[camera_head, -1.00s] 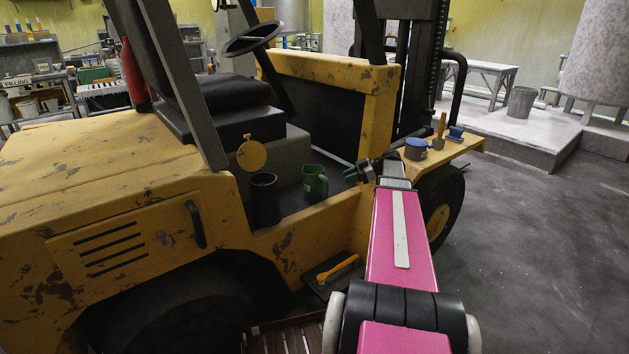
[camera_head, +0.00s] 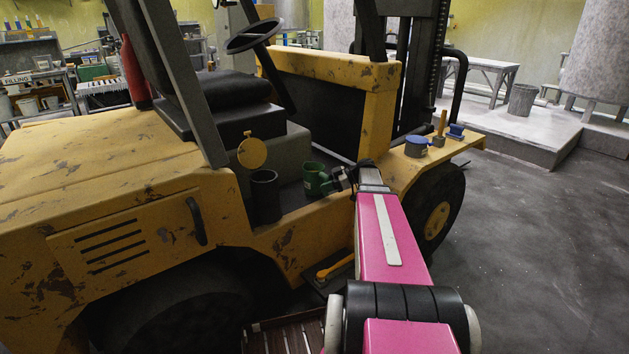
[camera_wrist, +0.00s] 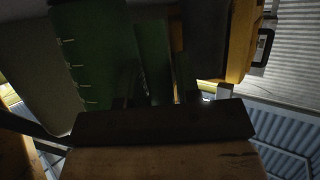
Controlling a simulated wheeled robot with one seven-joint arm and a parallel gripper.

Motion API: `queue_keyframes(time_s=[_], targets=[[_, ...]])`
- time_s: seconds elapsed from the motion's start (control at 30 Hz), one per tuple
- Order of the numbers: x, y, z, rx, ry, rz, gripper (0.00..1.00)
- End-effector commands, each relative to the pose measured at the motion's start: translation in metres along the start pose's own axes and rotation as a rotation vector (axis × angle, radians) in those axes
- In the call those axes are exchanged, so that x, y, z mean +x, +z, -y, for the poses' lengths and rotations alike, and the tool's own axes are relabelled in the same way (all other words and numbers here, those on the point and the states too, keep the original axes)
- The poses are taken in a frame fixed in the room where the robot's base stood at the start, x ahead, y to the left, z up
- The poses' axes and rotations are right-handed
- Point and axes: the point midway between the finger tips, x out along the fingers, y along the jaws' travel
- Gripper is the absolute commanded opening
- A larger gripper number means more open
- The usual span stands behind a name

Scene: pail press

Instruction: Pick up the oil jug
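The green oil jug (camera_head: 314,180) stands on the floor of the yellow forklift's cab, beside a dark cylindrical container. Its handle side faces right, toward my arm. My gripper (camera_head: 340,178) is at the jug's right side, by the handle. In the wrist view the jug (camera_wrist: 95,50) fills the upper left, with pale level marks on its wall. A green upright strip, which looks like its handle, is close in front of my gripper. The picture is dark there, and I cannot tell whether the fingers are apart or closed on the handle.
The dark container (camera_head: 265,196) stands just left of the jug. The forklift's yellow side (camera_head: 285,238) runs below my gripper. A blue-lidded tub (camera_head: 416,146) and small tools sit on the front fender. A yellow-handled tool (camera_head: 336,267) lies on the step.

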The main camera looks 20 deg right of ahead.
Motion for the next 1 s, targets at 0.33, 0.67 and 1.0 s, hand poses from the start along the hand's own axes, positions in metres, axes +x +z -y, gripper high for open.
queue_keyframes(time_s=[0.33, 0.67, 1.0], targets=[[-0.001, -0.001, 0.0, -0.001, 0.001, -0.001, 0.0], [-0.002, -0.004, 0.0, -0.002, 0.001, -0.001, 0.0], [-0.017, -0.04, -0.002, -0.004, 0.001, -0.001, 0.0]])
